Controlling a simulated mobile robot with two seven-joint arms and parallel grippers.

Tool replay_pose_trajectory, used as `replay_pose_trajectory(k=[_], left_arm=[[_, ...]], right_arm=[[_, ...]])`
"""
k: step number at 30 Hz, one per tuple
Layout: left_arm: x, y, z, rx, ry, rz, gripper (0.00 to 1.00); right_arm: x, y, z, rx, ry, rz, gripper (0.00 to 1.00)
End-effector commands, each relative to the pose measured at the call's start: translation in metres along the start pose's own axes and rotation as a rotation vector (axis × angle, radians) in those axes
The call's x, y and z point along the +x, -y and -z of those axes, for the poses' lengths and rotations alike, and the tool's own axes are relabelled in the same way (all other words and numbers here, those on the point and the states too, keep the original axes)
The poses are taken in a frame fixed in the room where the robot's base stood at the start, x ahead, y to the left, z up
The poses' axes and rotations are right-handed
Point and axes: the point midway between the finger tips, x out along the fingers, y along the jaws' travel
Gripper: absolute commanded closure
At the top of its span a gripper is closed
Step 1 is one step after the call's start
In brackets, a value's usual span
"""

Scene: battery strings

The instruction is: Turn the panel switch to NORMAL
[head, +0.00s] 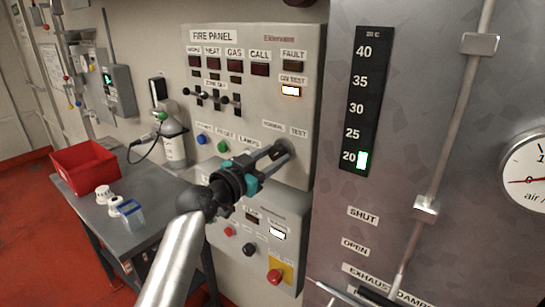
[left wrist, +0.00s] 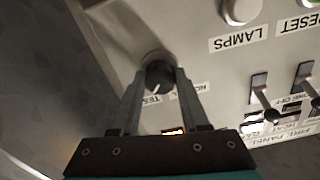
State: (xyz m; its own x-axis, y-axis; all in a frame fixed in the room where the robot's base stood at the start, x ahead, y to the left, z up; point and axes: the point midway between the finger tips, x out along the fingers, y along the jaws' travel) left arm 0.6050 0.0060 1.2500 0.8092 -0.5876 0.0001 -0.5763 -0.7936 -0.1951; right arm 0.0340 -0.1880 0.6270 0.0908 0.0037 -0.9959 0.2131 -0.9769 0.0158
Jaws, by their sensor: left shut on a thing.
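The fire panel (head: 262,45) is a pale wall box with labelled lamps, toggles and buttons. The panel switch is a dark round knob (left wrist: 158,76) below the NORMAL (head: 273,126) and TEST (head: 299,131) labels. My left gripper (head: 280,152) reaches it from the left and is shut on it. In the left wrist view, upside down, both fingers (left wrist: 158,82) flank the knob. A small white mark on the knob faces the side of the TEST label (left wrist: 152,99). The fingers mostly hide the knob in the head view. My right gripper is not in view.
The ON TEST lamp (head: 291,91) is lit. A lower panel (head: 262,215) with buttons sits beneath. A grey bench (head: 150,190) with a red bin (head: 85,165) stands at left. A metal cabinet (head: 400,130) with a temperature scale stands close to the panel's right.

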Motion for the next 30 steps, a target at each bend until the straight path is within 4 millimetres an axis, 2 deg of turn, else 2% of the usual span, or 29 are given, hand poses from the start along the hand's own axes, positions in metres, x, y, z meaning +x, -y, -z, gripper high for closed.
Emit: replay_pose_trajectory(k=[14, 20, 30], left_arm=[[0.000, 0.000, 0.000, -0.049, 0.001, 0.000, 1.00], [0.000, 0.000, 0.000, -0.169, 0.002, -0.001, 1.00], [0.000, 0.000, 0.001, -0.481, 0.002, -0.001, 1.00]], right_arm=[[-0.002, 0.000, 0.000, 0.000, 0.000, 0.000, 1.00], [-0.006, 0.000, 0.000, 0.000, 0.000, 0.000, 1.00], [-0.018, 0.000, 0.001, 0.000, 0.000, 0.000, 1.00]])
